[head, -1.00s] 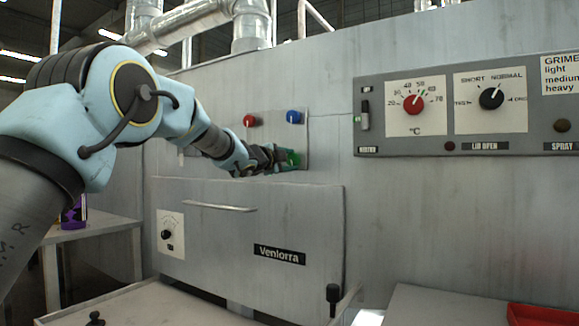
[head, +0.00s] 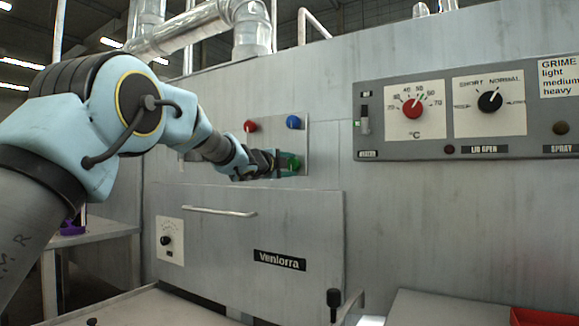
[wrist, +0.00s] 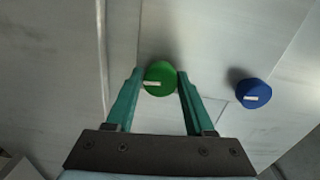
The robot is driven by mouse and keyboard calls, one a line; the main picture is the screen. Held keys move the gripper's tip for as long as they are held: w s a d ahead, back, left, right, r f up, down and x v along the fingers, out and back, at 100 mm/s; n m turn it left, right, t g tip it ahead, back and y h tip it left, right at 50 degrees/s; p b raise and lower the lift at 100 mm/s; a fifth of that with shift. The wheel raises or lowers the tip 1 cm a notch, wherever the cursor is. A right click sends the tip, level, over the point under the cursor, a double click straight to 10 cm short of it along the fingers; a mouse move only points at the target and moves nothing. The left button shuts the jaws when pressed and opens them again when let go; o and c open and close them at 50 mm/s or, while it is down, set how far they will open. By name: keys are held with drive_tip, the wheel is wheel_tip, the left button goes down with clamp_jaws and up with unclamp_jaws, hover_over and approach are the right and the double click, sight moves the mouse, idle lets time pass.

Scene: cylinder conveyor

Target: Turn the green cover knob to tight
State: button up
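The green cover knob (wrist: 160,78) is on the grey machine front, with a short white mark on its face that lies nearly level in the wrist view. My gripper (wrist: 160,76) has its two teal fingers on either side of the knob, tips very close to its edges. I cannot tell whether they press on it or stand just clear. In the head view my gripper (head: 291,165) reaches the panel from the left, and its fingers hide part of the green knob (head: 295,162).
A blue knob (head: 293,122) and a red knob (head: 250,126) sit above the green one; the blue knob (wrist: 253,93) is right of my fingers in the wrist view. A control panel (head: 400,148) is at the right. A door handle (head: 219,211) runs below.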

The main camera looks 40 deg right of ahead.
drive_tip(key=o, duration=0.4)
drive_tip(key=shift+a, duration=0.1)
drive_tip(key=b+v, duration=0.2)
drive_tip(key=v, duration=0.8)
drive_tip(key=shift+a, duration=0.3)
